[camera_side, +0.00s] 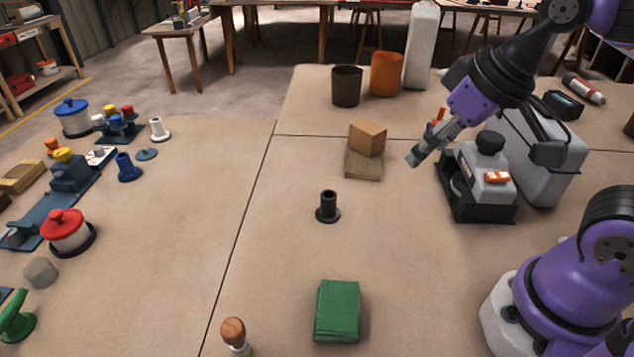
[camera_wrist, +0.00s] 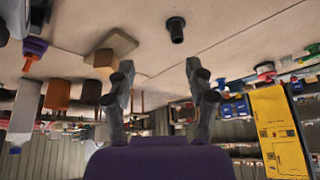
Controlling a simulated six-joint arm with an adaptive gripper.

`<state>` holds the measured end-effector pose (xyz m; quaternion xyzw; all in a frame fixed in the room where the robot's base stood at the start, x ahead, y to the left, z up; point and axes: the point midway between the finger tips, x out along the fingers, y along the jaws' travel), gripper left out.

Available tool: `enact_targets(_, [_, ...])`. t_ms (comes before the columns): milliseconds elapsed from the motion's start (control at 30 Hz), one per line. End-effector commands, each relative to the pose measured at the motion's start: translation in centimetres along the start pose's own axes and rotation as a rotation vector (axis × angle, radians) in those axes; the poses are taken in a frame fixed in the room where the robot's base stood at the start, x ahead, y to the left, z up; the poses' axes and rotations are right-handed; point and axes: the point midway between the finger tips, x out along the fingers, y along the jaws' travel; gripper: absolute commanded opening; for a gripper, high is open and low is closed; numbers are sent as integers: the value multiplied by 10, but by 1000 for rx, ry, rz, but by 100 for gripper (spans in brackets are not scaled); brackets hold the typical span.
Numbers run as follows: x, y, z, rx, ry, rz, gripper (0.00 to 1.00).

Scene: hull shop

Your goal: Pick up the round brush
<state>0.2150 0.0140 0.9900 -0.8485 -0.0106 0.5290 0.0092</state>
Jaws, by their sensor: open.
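The thing that looks most like the round brush is a small upright piece with a rounded brown wooden top and a pale metal-like collar (camera_side: 234,337) at the front edge of the side view. Its lower end is cut off by the frame, so I cannot be sure. It does not show in the wrist view. My gripper (camera_side: 416,157) is in the air, right of the wooden block and far behind and right of this piece. In the wrist view my gripper's two fingers (camera_wrist: 158,75) are apart with nothing between them.
A black flanged post (camera_side: 328,207), a green block (camera_side: 338,310) and a wooden block (camera_side: 367,138) on a board stand on the table. A grey-and-black machine (camera_side: 487,180) is close right of my gripper. Cups (camera_side: 386,74) stand behind. Bare tabletop surrounds the post.

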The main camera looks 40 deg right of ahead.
Motion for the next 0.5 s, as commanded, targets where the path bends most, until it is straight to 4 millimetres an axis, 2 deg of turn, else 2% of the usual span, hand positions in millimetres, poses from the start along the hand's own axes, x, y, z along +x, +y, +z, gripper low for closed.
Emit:
enact_targets(167, [10, -62, -40, -7, -135, -65, 63])
enact_targets(267, [23, -112, -55, -7, -223, -78, 63])
enact_targets(367, [41, -166, -56, -12, -306, -70, 63])
enact_targets(400, [48, -188, -53, -14, -335, -61, 63])
enact_targets(500, [65, -235, -37, -22, -394, -33, 63])
